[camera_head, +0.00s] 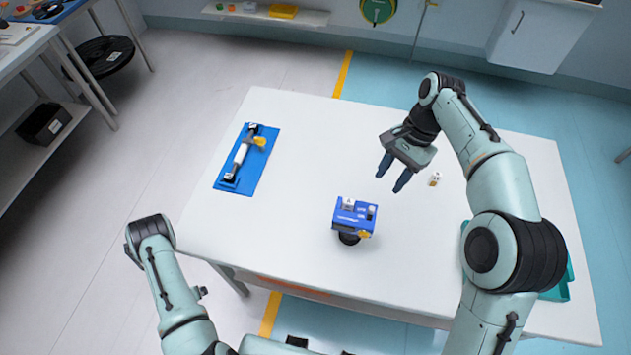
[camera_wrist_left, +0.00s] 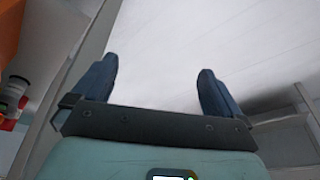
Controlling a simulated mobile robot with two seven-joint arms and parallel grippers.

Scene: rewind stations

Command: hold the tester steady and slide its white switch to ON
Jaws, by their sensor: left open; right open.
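The tester is a small blue box (camera_head: 354,214) on a dark round foot, near the front middle of the white table. Small white parts show on its top; which of them is the switch, and its position, is too small to tell. My right gripper (camera_head: 394,179) is open and empty, above the table, behind and to the right of the tester, apart from it. My left arm reaches in at the lower left, and its gripper is not visible in the head view. In the left wrist view my left gripper (camera_wrist_left: 158,85) is open with nothing between its fingers.
A blue mat (camera_head: 262,162) with a white and black tool lies on the table's left side. A small white and orange item (camera_head: 434,180) lies right of my right gripper. A teal tray (camera_head: 559,284) is partly hidden behind my right arm.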

